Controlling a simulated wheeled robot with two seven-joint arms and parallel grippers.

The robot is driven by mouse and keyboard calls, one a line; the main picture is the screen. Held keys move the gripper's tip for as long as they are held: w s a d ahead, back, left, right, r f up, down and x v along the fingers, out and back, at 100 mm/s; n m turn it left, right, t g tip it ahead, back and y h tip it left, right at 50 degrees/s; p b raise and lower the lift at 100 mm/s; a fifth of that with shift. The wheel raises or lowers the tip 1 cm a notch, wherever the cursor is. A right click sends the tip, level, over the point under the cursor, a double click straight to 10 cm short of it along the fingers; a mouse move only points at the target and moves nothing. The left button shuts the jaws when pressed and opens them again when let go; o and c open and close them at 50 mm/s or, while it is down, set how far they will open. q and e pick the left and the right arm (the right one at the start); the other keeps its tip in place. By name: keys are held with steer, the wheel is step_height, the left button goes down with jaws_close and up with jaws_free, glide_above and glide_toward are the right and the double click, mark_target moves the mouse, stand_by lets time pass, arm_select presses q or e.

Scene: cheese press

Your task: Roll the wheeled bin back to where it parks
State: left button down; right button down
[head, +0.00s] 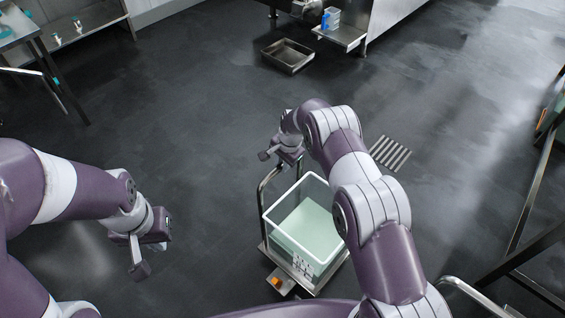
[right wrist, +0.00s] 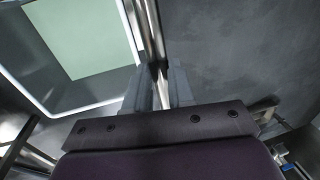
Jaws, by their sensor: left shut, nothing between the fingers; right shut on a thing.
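The wheeled bin (head: 297,252) is a clear, white-rimmed tub with pale green contents, on a metal trolley with a tubular push handle (head: 264,190). It stands on the floor in front of me, partly hidden by my right arm. My right gripper (head: 290,158) is at the top of the handle. In the right wrist view the fingers (right wrist: 158,88) are shut on the metal handle bar (right wrist: 150,35), with the tub (right wrist: 85,40) beside it. My left gripper (head: 140,258) is shut and empty, left of the bin and apart from it.
A floor drain grate (head: 390,154) lies just beyond the bin to the right. A shallow metal tray (head: 287,56) sits on the floor farther off, near a steel unit (head: 385,15). Metal table frames stand at the left and right edges. The dark floor left of the bin is clear.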

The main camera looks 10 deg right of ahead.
steer(key=shift+w+a, duration=0.2)
steer(key=shift+w, duration=0.05)
steer(key=c, duration=1)
jaws_free()
steer(key=r+p, duration=0.1)
steer(key=r, duration=0.3)
steer(key=s+d+r, duration=0.1)
steer(key=r, duration=0.3)
steer(key=s+r+p, duration=0.1)
steer(key=r, duration=0.3)
steer(key=shift+d+r+p, duration=0.2)
steer(key=shift+d+p, duration=0.1)
steer(key=shift+p, duration=0.05)
